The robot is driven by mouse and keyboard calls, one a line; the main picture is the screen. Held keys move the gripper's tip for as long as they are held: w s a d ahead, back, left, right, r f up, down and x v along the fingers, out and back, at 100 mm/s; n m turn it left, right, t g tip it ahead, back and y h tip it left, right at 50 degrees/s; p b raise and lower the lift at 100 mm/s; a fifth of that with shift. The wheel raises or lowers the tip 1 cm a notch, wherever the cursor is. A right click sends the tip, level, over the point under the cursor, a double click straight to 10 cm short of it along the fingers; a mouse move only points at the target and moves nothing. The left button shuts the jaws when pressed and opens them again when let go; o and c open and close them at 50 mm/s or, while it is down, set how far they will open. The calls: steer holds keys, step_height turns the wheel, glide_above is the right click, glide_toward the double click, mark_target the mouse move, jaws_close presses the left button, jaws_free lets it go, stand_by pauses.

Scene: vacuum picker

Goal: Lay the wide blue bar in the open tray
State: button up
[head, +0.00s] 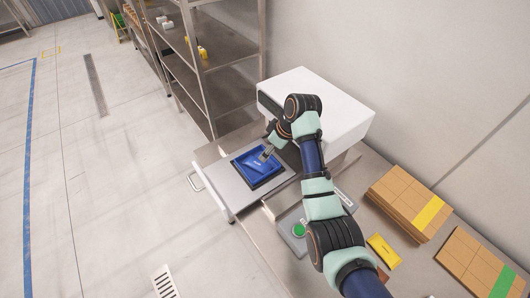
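The open tray (225,185) is a pale pulled-out drawer with a handle on its left, in front of the white machine. A wide blue piece (250,172) with small pale lettering, which looks like the blue bar, lies in a dark recess on it. My gripper (266,155) points down at the blue piece's upper right part. I cannot tell whether it touches the piece or has its fingers open or shut. My arm and gripper hide part of the recess's right side.
The white machine (325,100) stands behind the tray. A control box with a green button (299,230), a yellow bar (383,250) and cardboard stacks (400,205) lie to the right. Metal shelving (215,45) stands behind. The floor at left is clear.

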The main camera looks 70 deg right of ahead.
steer(key=shift+s+r, duration=0.2)
steer(key=shift+r, duration=0.2)
steer(key=shift+w+a, duration=0.1)
steer(key=w+a+t, duration=0.1)
steer(key=w+a, duration=0.3)
steer(key=a, duration=0.4)
steer(key=w+a+n+t+h, duration=0.1)
steer(key=w+a, duration=0.4)
steer(key=a, duration=0.2)
steer(key=w+a+t, duration=0.1)
steer(key=w+a, duration=0.3)
steer(key=a, duration=0.4)
steer(key=s+a+r+t, duration=0.1)
steer(key=s+a+r, duration=0.1)
steer(key=a, duration=0.7)
steer(key=s+a+r+t+y, duration=0.1)
steer(key=a+r, duration=0.3)
steer(key=a, duration=0.4)
steer(key=s+a+r+t, duration=0.3)
steer(key=s+a, duration=0.1)
steer(key=a, duration=0.5)
steer(key=shift+a+r+n+y, duration=0.3)
steer(key=shift+r+n, duration=0.1)
